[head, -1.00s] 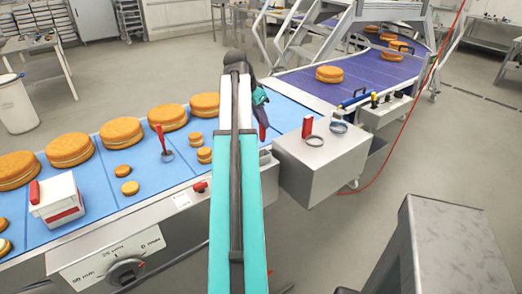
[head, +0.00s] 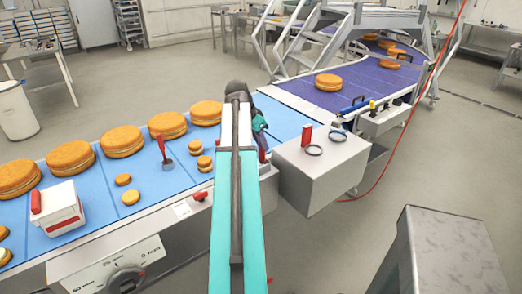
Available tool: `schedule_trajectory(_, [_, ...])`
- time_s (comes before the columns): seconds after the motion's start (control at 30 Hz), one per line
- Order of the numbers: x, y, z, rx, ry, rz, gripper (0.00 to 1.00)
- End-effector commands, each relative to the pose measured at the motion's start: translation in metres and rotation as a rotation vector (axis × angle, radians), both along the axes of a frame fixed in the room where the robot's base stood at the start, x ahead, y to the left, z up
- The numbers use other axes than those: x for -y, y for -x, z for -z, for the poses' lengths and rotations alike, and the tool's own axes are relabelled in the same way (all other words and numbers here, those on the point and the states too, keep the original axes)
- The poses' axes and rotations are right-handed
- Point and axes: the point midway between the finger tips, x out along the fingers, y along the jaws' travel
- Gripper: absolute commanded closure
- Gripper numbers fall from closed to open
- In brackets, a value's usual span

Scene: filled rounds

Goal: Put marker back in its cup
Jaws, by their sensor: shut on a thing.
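My gripper (head: 262,148) is at the far end of my teal and white arm, low over the right end of the blue belt. It is mostly hidden behind the arm. It is shut on a small dark reddish thing that looks like the marker, of which only a sliver shows. It is just left of the grey box (head: 312,182). I cannot make out a cup for certain; one may be hidden.
Large round cakes (head: 123,137) line the blue belt, with small ones (head: 130,197) in front. A white box (head: 57,208) and a red-handled tool (head: 161,147) are there too. A purple belt (head: 300,88) runs behind. A grey metal block (head: 445,250) stands at lower right.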

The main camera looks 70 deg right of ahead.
Motion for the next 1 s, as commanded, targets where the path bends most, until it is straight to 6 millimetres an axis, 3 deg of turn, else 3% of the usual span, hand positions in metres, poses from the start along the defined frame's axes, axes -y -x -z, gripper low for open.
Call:
schedule_trajectory(0.33, [-0.001,0.0,0.03,-0.001,-0.002,-0.001,1.0])
schedule_trajectory(0.87, [-0.001,-0.001,0.037,-0.001,0.0,-0.002,1.0])
schedule_trajectory(0.9, [-0.001,-0.001,0.036,-0.001,0.0,-0.002,0.77])
schedule_trajectory(1.0, [-0.001,-0.001,0.036,-0.001,0.0,-0.002,0.63])
